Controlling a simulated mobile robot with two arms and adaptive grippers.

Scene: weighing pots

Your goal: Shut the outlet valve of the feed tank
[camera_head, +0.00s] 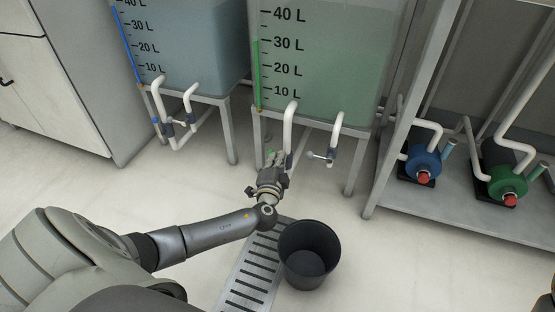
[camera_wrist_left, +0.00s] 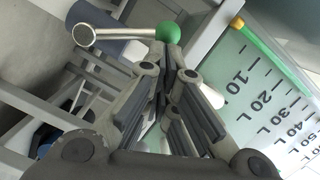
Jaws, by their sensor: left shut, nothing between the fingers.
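The green-tinted tank (camera_head: 325,62) stands on a grey frame at the back centre, with two white outlet pipes below it. Its left pipe carries a dark valve body (camera_head: 289,160). A metal lever with a green ball knob (camera_wrist_left: 168,32) shows in the left wrist view. My left gripper (camera_head: 271,160) is at this valve, shut and empty; in the wrist view its closed fingertips (camera_wrist_left: 172,55) are at the green knob, and I cannot tell whether they touch. The right pipe carries another valve with a pale lever (camera_head: 318,155). My right gripper is not in view.
A blue-tinted tank (camera_head: 190,45) with its own pipes stands to the left. A black bucket (camera_head: 309,250) stands by a floor drain grate (camera_head: 247,285). Blue (camera_head: 424,163) and green (camera_head: 505,183) pumps sit on a rack shelf at right. Pale floor is clear around the bucket.

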